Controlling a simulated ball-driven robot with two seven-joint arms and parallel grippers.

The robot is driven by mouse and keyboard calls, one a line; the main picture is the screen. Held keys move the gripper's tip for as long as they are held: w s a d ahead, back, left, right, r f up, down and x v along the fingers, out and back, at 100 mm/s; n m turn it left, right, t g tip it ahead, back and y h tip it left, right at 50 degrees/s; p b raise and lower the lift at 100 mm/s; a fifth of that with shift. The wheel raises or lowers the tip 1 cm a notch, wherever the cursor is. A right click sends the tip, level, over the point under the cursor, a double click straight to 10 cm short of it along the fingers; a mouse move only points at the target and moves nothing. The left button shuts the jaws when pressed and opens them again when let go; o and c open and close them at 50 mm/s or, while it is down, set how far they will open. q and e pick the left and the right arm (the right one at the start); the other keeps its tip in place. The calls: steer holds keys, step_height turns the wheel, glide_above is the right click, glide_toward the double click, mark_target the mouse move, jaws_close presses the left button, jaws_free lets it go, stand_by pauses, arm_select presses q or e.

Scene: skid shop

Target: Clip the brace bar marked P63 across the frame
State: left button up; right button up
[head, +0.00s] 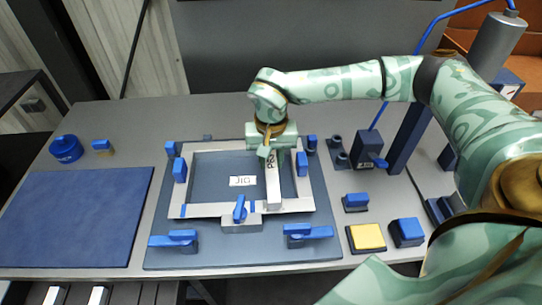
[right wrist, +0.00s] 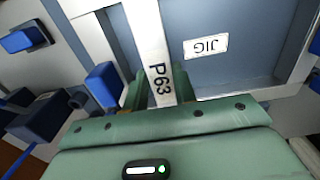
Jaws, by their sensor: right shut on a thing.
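The brace bar marked P63 (head: 273,188) is a light bar with black lettering, running front to back over the right part of the frame. Its near end is at the front rail. The frame (head: 195,210) is a pale rectangle on the dark jig plate (head: 160,250), around a JIG label. My right gripper (head: 268,150) is shut on the bar near its far end, by the back rail. In the right wrist view, its fingers (right wrist: 160,92) flank the bar (right wrist: 147,40) beside the lettering. I cannot tell whether the bar touches the rails. My left gripper is out of view.
Blue clamps (head: 240,209) stand around the frame, with two blue-handled ones (head: 174,239) along the front. A blue mat (head: 70,220) lies left. A yellow block (head: 367,238), blue blocks (head: 407,231) and a dark post (head: 405,140) stand right of the jig.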

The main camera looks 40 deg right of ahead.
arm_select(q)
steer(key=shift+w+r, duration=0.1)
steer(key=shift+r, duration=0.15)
arm_select(e)
steer(key=shift+f, duration=0.4)
stand_by(0.5)
steer(key=o, duration=1.5)
arm_select(q)
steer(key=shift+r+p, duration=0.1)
steer(key=shift+p, duration=0.2)
arm_select(e)
steer(key=shift+r, duration=0.1)
step_height(320, 180, up, 7)
steer(key=p, duration=0.6)
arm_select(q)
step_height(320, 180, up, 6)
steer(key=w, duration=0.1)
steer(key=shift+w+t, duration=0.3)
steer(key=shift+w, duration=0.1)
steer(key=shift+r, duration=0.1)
arm_select(e)
steer(key=shift+s+f, duration=0.1)
steer(key=shift+f, duration=0.1)
